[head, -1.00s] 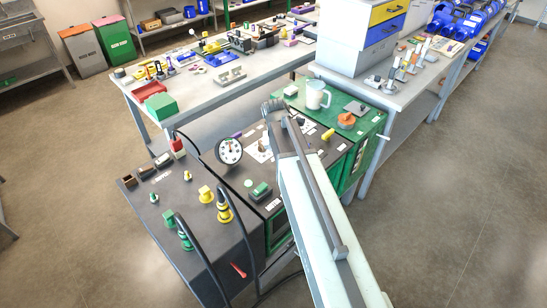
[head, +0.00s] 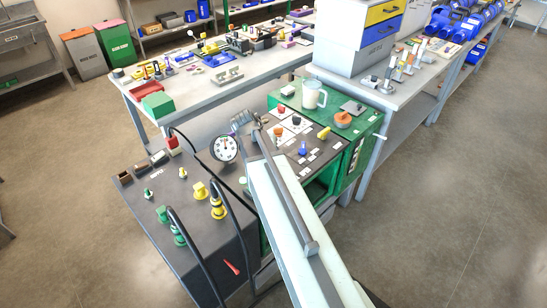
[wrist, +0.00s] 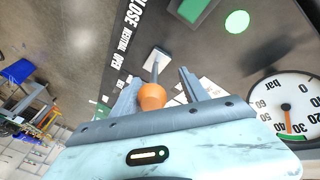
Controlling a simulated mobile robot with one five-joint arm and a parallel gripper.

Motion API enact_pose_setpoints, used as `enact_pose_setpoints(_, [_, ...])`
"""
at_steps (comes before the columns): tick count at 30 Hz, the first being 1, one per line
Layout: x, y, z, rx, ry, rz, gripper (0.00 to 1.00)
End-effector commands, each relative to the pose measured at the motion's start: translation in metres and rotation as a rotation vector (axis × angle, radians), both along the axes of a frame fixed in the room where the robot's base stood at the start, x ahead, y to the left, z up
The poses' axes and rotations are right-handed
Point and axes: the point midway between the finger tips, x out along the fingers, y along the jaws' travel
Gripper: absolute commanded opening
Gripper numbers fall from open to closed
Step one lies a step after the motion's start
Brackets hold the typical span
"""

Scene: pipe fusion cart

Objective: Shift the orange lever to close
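The orange lever's round knob (wrist: 152,97) shows in the wrist view, on a thin dark stem rising from a pale base plate on the dark panel. My gripper (wrist: 160,78) is open, with one finger on each side of the knob. The knob is close to the left finger, and a gap shows to the right finger; contact cannot be told. The panel label (wrist: 123,38) reads CLOSE, NEUTRAL, OPEN along its edge. In the head view my gripper (head: 245,128) is over the cart beside the gauge, and the lever cannot be made out there.
The round pressure gauge (head: 225,148) stands just left of my gripper. Black hoses (head: 240,205) arch over the grey unit at front left. A white mug (head: 313,95) and an orange knob (head: 343,119) are on the green cabinet. Open floor lies to the right.

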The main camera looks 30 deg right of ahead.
Motion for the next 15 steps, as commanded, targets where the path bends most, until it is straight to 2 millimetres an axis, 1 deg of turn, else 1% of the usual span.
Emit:
enact_pose_setpoints(3, [-0.002,-0.004,0.0,-0.001,0.002,-0.008,0.52])
enact_pose_setpoints(8, [-0.003,-0.006,0.003,-0.002,0.003,-0.011,0.52])
enact_pose_setpoints(11, [-0.005,-0.003,0.012,-0.001,0.004,-0.011,0.52])
enact_pose_setpoints(15, [-0.007,0.006,0.035,-0.001,0.004,-0.008,0.52])
